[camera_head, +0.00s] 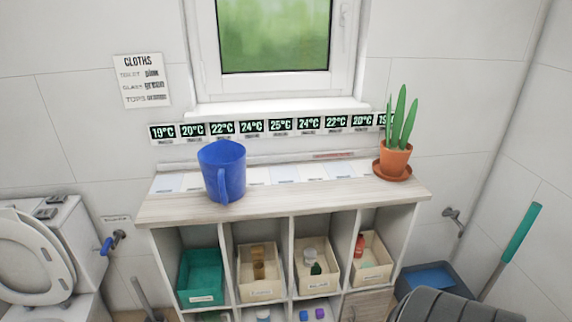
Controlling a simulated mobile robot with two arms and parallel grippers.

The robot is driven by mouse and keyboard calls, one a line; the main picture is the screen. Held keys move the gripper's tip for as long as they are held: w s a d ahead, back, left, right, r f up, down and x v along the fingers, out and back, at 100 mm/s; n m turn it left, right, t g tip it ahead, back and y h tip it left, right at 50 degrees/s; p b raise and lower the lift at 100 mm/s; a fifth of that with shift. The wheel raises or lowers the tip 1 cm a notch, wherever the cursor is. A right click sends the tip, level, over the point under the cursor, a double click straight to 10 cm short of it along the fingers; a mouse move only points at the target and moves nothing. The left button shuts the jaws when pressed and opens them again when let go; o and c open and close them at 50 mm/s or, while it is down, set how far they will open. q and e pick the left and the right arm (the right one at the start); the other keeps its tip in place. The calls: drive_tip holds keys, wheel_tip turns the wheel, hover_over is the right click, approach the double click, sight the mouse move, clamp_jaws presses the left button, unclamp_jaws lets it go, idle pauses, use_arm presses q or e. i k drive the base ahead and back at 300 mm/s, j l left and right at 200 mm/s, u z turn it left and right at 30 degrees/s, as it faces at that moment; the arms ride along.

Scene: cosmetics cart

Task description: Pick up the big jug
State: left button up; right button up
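A big blue jug (228,170) stands upright on the left part of the wooden top of the shelf unit (300,204). Its handle faces the front, and its wide mouth is at the top. Nothing is touching the jug from above or the front. Neither my left nor my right gripper is in view.
A potted plant (395,160) stands at the right end of the top. Pale tiles and a row of temperature displays (280,127) lie behind the jug. Bins (200,278) fill the cubbies below. A toilet (35,255) is at left, a grey-blue tub (430,278) at right.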

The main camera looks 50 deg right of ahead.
sight(223, 166)
drive_tip(key=z, duration=1.1)
drive_tip(key=u, duration=1.35)
drive_tip(key=z, duration=1.35)
drive_tip(key=l+u, duration=0.2)
drive_tip(key=i+l, duration=0.05)
drive_tip(key=l, duration=0.05)
